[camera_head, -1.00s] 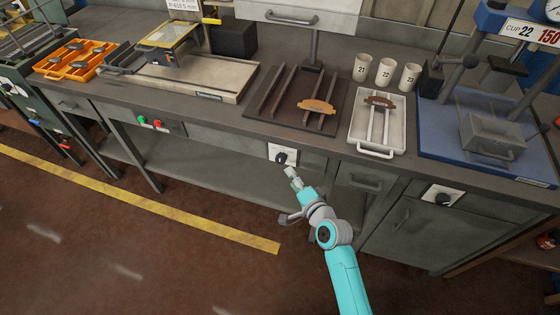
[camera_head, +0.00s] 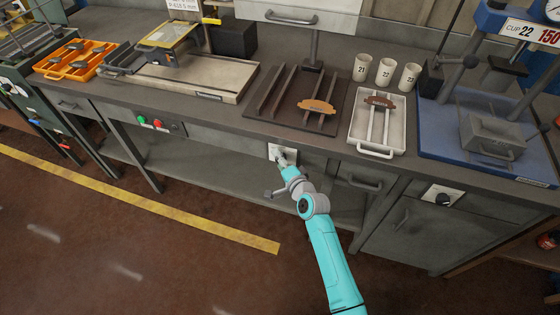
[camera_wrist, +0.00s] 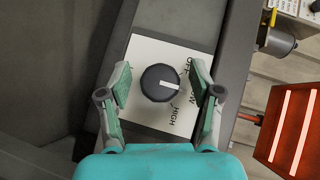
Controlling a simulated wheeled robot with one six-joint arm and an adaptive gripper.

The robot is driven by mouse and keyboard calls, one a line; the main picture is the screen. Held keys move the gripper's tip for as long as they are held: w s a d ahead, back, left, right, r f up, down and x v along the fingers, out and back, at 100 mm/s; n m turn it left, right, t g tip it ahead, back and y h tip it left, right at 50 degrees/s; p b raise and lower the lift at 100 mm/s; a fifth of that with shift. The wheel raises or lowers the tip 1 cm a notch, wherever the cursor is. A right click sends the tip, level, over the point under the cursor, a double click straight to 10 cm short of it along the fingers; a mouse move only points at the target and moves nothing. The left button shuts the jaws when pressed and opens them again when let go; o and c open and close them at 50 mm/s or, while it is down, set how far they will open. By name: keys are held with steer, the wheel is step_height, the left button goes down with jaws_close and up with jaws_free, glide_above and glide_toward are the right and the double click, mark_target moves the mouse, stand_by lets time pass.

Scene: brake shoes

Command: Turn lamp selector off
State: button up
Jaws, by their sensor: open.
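The lamp selector (camera_wrist: 160,83) is a round dark knob with a white pointer line on a white plate (camera_wrist: 145,50). In the wrist view the pointer aims right, towards a partly covered label that reads like LOW. OFF stands above that label and HIGH below it. My gripper (camera_wrist: 162,84) is open, with one finger on each side of the knob and a visible gap to both. In the head view my gripper (camera_head: 282,162) is at the selector's plate (camera_head: 272,151) on the bench front and hides most of the knob.
A second dark knob (camera_head: 443,199) on a white plate is on the cabinet front to the right. Green and red buttons (camera_head: 151,122) are to the left. A drawer handle (camera_head: 365,184) lies just right of my gripper. The bench top overhangs above.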

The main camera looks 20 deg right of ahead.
steer(key=c, duration=1.1)
steer(key=shift+c, duration=0.2)
steer(key=shift+n+g, duration=0.3)
steer(key=shift+n+g+h, duration=0.8)
steer(key=shift+g+h, duration=0.1)
steer(key=n+g+h, duration=0.2)
steer(key=shift+g, duration=0.4)
